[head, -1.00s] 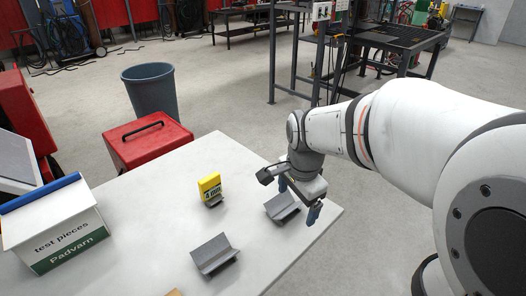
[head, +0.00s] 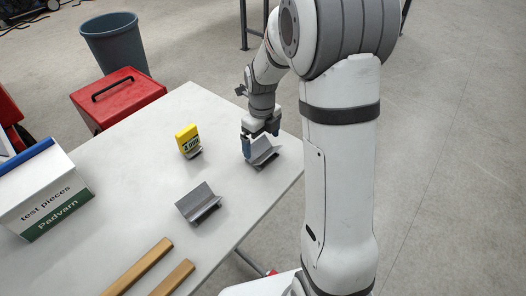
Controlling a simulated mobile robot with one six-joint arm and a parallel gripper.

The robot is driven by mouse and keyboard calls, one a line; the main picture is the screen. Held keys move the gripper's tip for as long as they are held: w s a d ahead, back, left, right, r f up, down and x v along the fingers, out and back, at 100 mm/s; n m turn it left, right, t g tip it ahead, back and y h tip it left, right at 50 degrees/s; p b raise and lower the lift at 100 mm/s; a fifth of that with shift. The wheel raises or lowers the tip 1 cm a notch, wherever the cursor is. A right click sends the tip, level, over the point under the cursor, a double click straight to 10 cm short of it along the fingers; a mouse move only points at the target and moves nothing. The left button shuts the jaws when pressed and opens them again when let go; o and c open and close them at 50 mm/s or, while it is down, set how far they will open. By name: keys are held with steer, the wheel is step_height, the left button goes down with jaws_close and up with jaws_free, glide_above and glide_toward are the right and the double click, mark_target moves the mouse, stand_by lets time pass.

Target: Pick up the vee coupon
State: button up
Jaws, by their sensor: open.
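A grey metal vee coupon (head: 264,155), bent like an open V, lies on the white table near its right edge in the head view. My gripper (head: 261,139) is right at this coupon, pointing down, with its jaws open. One blue fingertip shows at the coupon's left end and the other by its upper right edge. I cannot tell whether they touch it. The gripper hides part of the coupon. A second grey angled piece (head: 198,203) lies nearer, at the middle of the table, apart from the gripper.
A yellow "4 mm" block (head: 187,138) stands on a small grey holder left of my gripper. Two wooden bars (head: 139,266) lie at the near edge. A "test pieces" box (head: 45,196) stands at left. A red case (head: 118,97) and grey bin (head: 115,45) are beyond the table.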

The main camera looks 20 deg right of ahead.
mark_target(262, 155)
steer(key=f, duration=0.4)
steer(key=shift+s+f+p, duration=0.2)
steer(key=shift+f+p, duration=0.1)
steer(key=shift+p, duration=0.1)
steer(key=c, duration=1)
steer(key=shift+r, duration=0.1)
